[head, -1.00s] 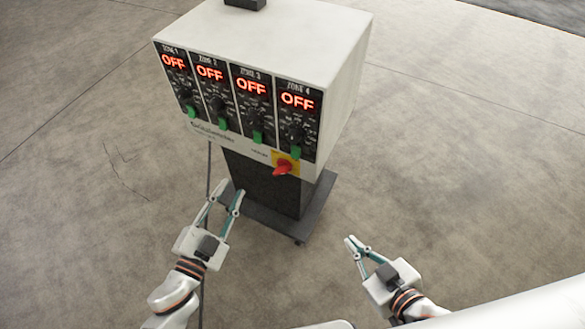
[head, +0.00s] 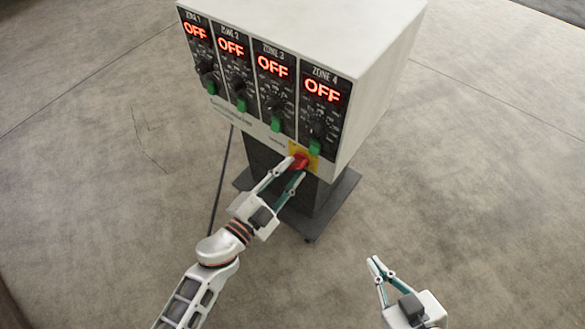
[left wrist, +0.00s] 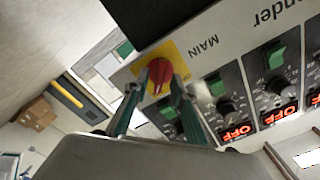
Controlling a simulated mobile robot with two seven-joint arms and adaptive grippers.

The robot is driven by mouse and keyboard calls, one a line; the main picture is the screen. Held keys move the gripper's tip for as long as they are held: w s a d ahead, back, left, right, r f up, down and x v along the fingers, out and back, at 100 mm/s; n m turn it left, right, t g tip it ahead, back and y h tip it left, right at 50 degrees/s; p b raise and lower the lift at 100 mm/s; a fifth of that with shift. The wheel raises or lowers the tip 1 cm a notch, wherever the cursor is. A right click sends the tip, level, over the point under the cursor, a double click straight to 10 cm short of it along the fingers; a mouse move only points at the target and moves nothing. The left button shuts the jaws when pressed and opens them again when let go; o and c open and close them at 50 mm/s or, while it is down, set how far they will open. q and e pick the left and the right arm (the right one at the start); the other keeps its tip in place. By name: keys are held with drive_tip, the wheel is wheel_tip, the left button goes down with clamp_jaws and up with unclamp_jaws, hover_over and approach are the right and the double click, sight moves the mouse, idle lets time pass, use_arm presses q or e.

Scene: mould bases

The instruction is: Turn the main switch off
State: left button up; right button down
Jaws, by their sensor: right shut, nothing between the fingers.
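The main switch is a red rotary knob (head: 300,161) on a yellow plate (head: 316,149) at the lower right of the controller's front. In the left wrist view the red knob (left wrist: 160,74) sits beside the word MAIN. My left gripper (head: 284,178) is at the knob, its fingertips on either side of it in the left wrist view (left wrist: 156,88). The fingers are apart with a gap beside the knob; I cannot tell whether one touches it. The fingers partly hide the knob in the head view. My right gripper (head: 375,263) is shut and empty, low and away from the controller.
The controller box (head: 385,60) stands on a dark pedestal with a flat base (head: 330,205). Its several zone displays read OFF, above black knobs and green switches. A cable (head: 220,180) hangs at its left. The floor around is clear.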

use_arm(q)
drive_tip(key=shift+w+d, duration=0.3)
drive_tip(key=shift+w, duration=0.1)
drive_tip(key=shift+c, duration=0.4)
clamp_jaws()
